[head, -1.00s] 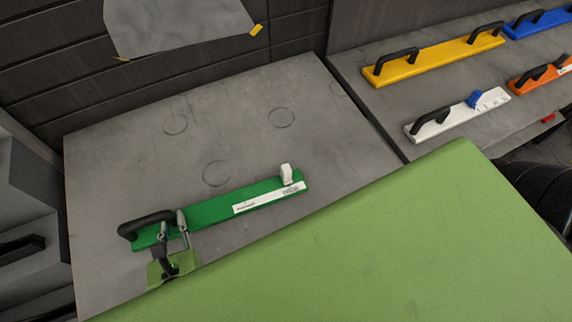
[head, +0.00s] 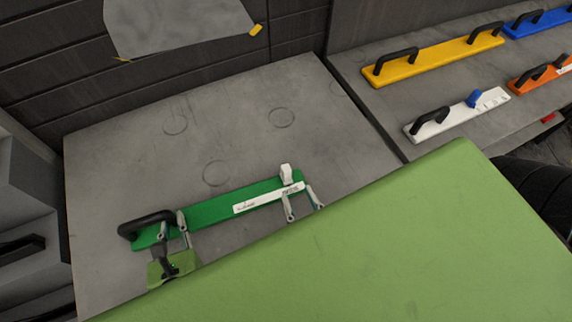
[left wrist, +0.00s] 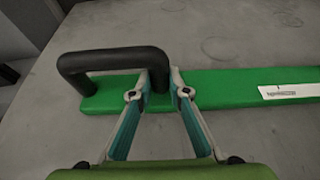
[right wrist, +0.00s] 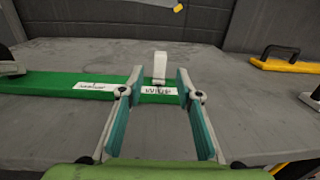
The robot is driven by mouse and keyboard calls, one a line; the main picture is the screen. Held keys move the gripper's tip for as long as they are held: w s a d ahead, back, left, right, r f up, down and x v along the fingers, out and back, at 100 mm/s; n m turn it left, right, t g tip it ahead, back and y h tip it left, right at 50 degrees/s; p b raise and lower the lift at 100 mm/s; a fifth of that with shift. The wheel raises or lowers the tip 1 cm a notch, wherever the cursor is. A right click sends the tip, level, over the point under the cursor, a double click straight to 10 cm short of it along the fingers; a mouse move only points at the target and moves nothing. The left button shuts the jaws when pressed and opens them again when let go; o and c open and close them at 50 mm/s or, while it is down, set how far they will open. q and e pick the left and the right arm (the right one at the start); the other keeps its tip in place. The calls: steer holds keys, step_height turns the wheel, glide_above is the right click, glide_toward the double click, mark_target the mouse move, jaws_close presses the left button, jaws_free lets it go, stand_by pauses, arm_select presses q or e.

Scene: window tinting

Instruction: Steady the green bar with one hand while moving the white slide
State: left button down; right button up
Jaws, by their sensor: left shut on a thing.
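The green bar (head: 222,208) lies on the grey table with a black handle (head: 146,222) at its left end and white labels along its front. The white slide (head: 286,174) stands upright at its right end; it also shows in the right wrist view (right wrist: 159,66). My left gripper (head: 172,226) is shut on the black handle, near the handle's right foot, as the left wrist view (left wrist: 158,80) shows. My right gripper (head: 303,205) is open and empty at the bar's front right edge. In the right wrist view its fingers (right wrist: 156,90) spread to either side, with the slide beyond them.
A yellow bar (head: 435,60), a white bar with a blue slide (head: 455,117), an orange bar (head: 540,76) and a blue bar (head: 540,22) lie on the table at the right. The table (head: 240,130) behind the bar is clear.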

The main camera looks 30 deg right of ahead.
mark_target(288, 175)
steer(key=w, duration=0.6)
steer(key=w+d, duration=0.1)
steer(key=w, duration=0.2)
jaws_close()
